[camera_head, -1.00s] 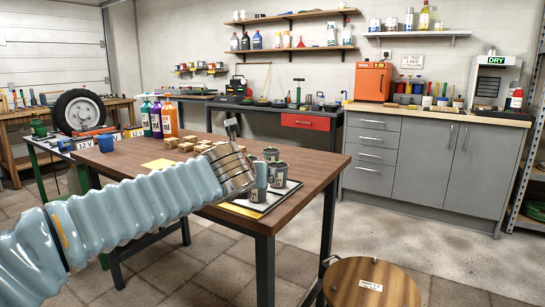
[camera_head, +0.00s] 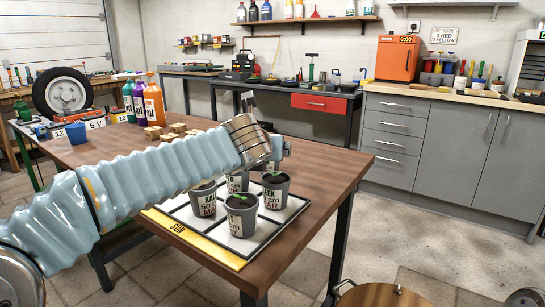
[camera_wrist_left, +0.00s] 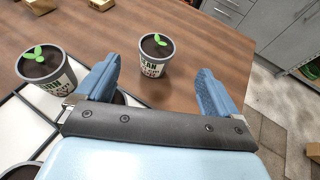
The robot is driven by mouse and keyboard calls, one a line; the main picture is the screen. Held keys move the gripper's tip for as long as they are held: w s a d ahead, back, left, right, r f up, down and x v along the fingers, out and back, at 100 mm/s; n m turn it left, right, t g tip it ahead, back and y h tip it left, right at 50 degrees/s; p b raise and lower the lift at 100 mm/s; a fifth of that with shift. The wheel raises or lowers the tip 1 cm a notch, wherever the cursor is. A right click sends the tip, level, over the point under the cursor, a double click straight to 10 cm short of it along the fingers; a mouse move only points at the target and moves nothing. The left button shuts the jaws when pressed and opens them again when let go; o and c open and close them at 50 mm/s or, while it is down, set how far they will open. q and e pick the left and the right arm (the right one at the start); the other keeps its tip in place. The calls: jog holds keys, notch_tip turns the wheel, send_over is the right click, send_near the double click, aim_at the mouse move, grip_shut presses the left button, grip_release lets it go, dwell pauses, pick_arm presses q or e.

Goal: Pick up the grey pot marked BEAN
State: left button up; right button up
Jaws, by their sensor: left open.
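In the left wrist view a grey pot with a green seedling (camera_wrist_left: 155,55) stands upright on the bare wood, ahead of the fingers; its label is partly legible and appears to end in "AN". I cannot pick it out in the head view, where my arm covers that area. My left gripper (camera_wrist_left: 160,70) is open and empty, its blue fingers on either side of the line to this pot, not touching it. In the head view my left gripper (camera_head: 279,152) hangs above the back of the pot tray. My right gripper is not in view.
More grey pots stand on the white tray (camera_head: 190,215), including a front pot (camera_head: 241,216) and one reading "EEK" (camera_head: 275,192). Another pot (camera_wrist_left: 46,66) is left of my fingers. The table's right side (camera_head: 335,165) is clear.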

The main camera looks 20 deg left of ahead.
aim_at(270, 162)
pick_arm(q)
jog(key=x, duration=0.6)
jog(key=shift+w+f, duration=0.15)
jog(key=shift+w, duration=0.15)
jog(key=x, duration=0.6)
jog(key=shift+s+a+f+p, duration=0.1)
jog(key=shift+a+p, duration=0.15)
jog(key=shift+p, duration=0.05)
jog(key=shift+c, duration=0.2)
